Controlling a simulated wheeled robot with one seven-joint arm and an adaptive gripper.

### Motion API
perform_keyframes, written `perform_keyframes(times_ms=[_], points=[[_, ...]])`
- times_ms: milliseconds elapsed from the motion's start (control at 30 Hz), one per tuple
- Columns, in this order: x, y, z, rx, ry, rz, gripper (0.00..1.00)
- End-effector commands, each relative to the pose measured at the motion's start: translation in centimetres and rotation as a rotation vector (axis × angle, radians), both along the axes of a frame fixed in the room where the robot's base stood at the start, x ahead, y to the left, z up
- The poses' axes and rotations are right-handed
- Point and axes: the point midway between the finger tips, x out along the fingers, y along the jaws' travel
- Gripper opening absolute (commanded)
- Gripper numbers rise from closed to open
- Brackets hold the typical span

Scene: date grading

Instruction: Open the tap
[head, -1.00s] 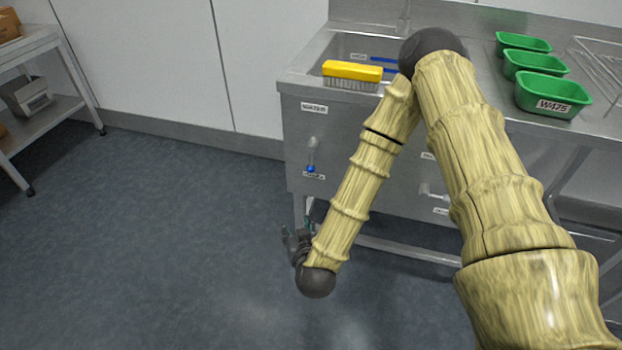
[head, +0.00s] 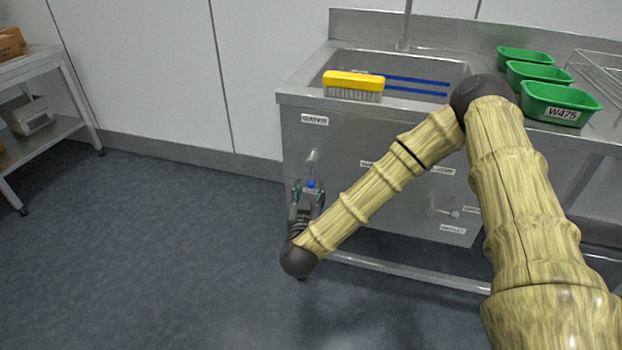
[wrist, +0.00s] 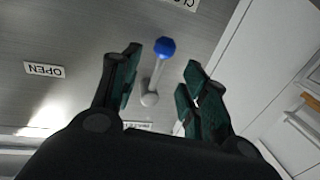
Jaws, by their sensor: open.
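The tap is a short grey lever (head: 313,160) with a blue knob (head: 311,184) on the steel sink's front panel. In the head view the lever points down from its pivot. In the wrist view the blue knob (wrist: 165,47) and the lever (wrist: 157,74) appear between the two fingers, seemingly beyond them; I cannot tell the exact gap. My gripper (head: 309,191) is open and empty, its dark green fingers on either side of the knob. The wrist view shows my gripper (wrist: 163,68) spread wide. An OPEN label (wrist: 44,70) lies left of the lever; a partly cut label (wrist: 182,3) is at the top.
A second lever (head: 447,212) with labels sits lower right on the panel. A yellow brush (head: 352,84) lies on the sink edge, and several green tubs (head: 560,101) stand on the worktop (head: 482,107). A shelf (head: 63,128) is far left. The floor left of the sink is clear.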

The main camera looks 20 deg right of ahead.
Motion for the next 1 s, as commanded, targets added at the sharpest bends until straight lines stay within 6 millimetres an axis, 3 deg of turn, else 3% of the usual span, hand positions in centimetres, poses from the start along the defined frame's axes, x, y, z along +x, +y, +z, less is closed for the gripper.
perform_keyframes(times_ms=[333, 800, 1000], points=[[4.3, -1.9, -0.2, 0.000, -0.001, -0.002, 0.45], [5.3, -2.2, -0.1, -0.001, 0.001, 0.000, 0.45], [5.3, -2.2, -0.1, -0.001, 0.001, 0.000, 0.08]])
